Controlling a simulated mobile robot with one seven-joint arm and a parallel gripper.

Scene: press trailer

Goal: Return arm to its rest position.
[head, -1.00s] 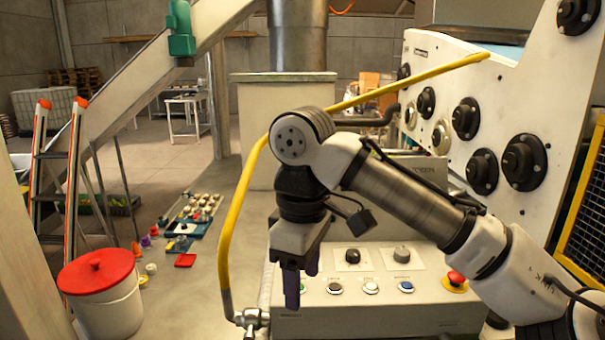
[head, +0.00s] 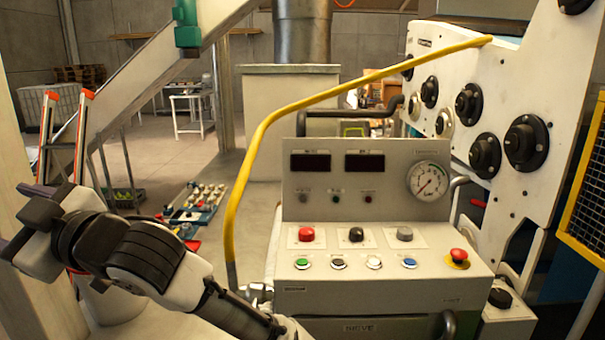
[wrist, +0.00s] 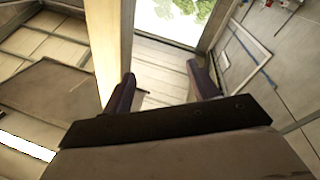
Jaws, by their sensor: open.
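My arm is folded at the lower left of the head view, with my gripper (head: 22,218) at the left edge, raised and turned away from the control panel. In the wrist view my gripper (wrist: 162,92) shows two dark purple fingers spread apart with nothing between them. Beyond the fingers are a wall, a pale post and a bright window (wrist: 172,20). The fingers touch nothing that I can see. My arm hides most of the white bucket in the head view.
A grey control console (head: 365,255) with buttons, knobs and a gauge stands in the centre. A yellow hose (head: 262,130) arches beside it. A ladder (head: 82,135) leans at left behind my arm. The white press side (head: 500,95) stands at right.

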